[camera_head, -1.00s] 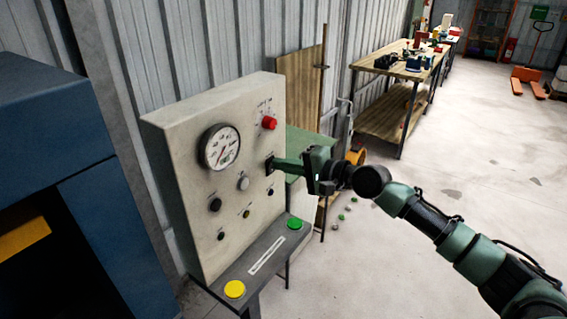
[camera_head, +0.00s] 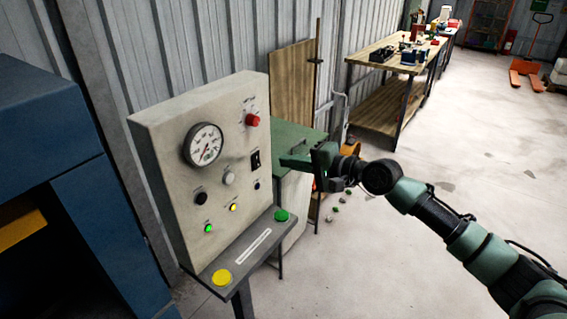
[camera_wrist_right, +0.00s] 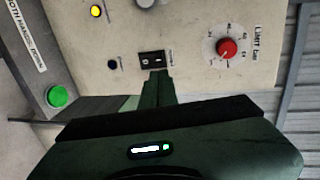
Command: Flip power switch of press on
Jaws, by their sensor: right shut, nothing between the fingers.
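The press's beige control panel (camera_head: 165,140) stands at left centre in the head view. Its black rocker power switch (camera_head: 255,160) is on the right side of the face, below the red knob (camera_head: 252,120). A green lamp (camera_head: 208,228) and a yellow lamp (camera_head: 233,207) are lit. My right gripper (camera_head: 284,161) is shut and empty, a little to the right of the switch and apart from it. In the right wrist view the switch (camera_wrist_right: 151,58) shows just beyond the shut fingers (camera_wrist_right: 158,75). My left gripper is not in view.
A grey shelf with a yellow button (camera_head: 221,278) and a green button (camera_head: 281,215) juts out below the panel. A pressure gauge (camera_head: 203,145) is on the panel. A blue machine (camera_head: 45,110) stands at left. Open floor (camera_head: 400,280) lies to the right.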

